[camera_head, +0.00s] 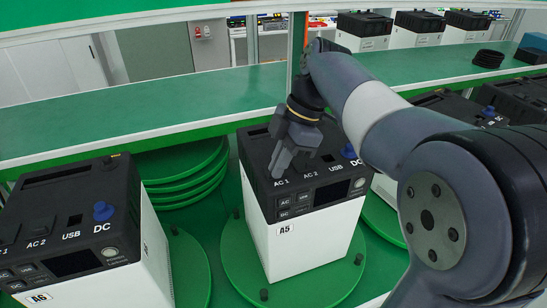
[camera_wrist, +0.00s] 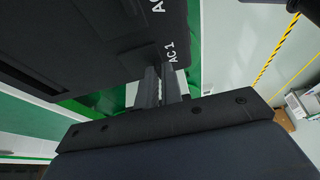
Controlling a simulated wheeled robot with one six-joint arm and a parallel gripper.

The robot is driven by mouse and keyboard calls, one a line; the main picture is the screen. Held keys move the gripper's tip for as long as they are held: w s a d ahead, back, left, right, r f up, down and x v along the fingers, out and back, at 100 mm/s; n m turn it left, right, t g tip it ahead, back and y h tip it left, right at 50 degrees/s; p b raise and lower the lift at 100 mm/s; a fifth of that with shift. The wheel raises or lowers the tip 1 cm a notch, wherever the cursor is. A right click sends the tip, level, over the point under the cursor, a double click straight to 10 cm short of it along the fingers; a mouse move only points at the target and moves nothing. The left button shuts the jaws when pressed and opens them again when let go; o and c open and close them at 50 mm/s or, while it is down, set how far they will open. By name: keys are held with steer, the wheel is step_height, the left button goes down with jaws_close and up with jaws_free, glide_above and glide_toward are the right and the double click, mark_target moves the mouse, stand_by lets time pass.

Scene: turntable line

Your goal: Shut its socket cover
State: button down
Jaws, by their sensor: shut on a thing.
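The power unit A5 (camera_head: 312,236), a white box with a black top, stands on a green turntable disc (camera_head: 238,273). Its top carries AC 1, AC 2, USB and DC labels, and a blue DC knob shows at its right. My gripper (camera_head: 281,170) reaches down onto the top beside the AC 1 label, with its fingers close together. In the wrist view the fingers (camera_wrist: 161,80) meet the dark unit next to the AC 1 label. They are shut on what appears to be the AC 1 socket cover. The cover is hidden by the fingers, so its angle cannot be told.
Unit A6 (camera_head: 152,262) stands at the left with a blue DC knob. More units stand behind my arm at the right.

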steer(key=shift+s, duration=0.15)
steer(key=c, duration=1.6)
jaws_free()
steer(key=shift+o, duration=0.2)
steer(key=shift+d+r, duration=0.1)
steer(key=v, duration=1)
steer(key=shift+d+r, duration=0.15)
steer(key=shift+r, duration=0.1)
steer(key=shift+f, duration=0.1)
